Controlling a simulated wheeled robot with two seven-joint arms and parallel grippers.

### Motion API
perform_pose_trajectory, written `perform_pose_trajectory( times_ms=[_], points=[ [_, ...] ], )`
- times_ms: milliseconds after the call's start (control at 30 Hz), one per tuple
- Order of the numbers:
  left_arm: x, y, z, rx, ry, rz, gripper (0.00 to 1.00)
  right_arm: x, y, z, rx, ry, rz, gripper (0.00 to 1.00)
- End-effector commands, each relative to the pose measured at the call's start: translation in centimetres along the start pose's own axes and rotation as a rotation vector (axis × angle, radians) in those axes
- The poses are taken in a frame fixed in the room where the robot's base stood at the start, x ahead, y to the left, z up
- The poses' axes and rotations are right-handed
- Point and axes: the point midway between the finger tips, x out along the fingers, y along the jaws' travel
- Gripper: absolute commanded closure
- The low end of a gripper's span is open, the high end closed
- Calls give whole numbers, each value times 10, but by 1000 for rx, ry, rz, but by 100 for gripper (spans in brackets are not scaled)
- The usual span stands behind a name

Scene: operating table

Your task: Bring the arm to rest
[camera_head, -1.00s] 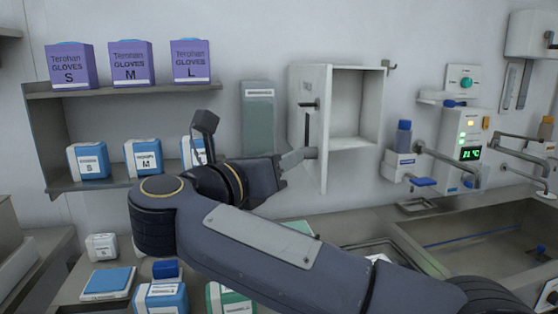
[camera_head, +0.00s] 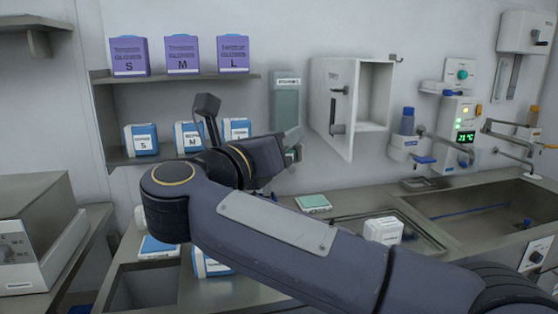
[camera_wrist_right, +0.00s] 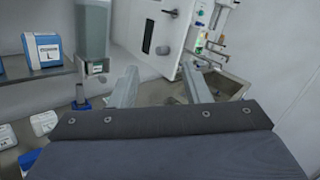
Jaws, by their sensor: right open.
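My right arm crosses the head view from the lower right, bent at the elbow. My right gripper (camera_head: 292,148) points at the wall below the grey-green dispenser and left of the white cabinet (camera_head: 330,105). In the right wrist view its two fingers (camera_wrist_right: 160,88) are spread apart with nothing between them. The cabinet door stands open in the head view, and the gripper is apart from its handle. My left gripper is not in view.
Shelves at the left hold purple glove boxes (camera_head: 183,54) and smaller blue-white boxes (camera_head: 141,139). A white box (camera_head: 383,231) stands on the counter tray. A sink (camera_head: 490,207) lies at the right. A grey-white appliance (camera_head: 35,240) stands at the lower left.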

Motion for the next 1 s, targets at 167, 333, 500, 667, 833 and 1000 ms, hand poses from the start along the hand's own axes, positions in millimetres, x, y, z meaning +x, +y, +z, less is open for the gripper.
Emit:
perform_pose_trajectory(
  times_ms=[167,333,500,667,833,1000],
  points=[
    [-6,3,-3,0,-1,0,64,22,-17,22,-80,-119,33,57],
    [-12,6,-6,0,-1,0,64,41,-37,46,-214,-275,75,57],
    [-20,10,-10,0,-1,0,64,55,-61,63,-442,-472,127,57],
    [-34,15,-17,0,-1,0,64,58,-87,50,-844,-699,213,57],
    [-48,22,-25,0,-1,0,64,38,-111,-38,-1406,-887,422,57],
    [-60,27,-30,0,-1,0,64,-4,-144,-159,-1828,-976,742,57]
  ],
)
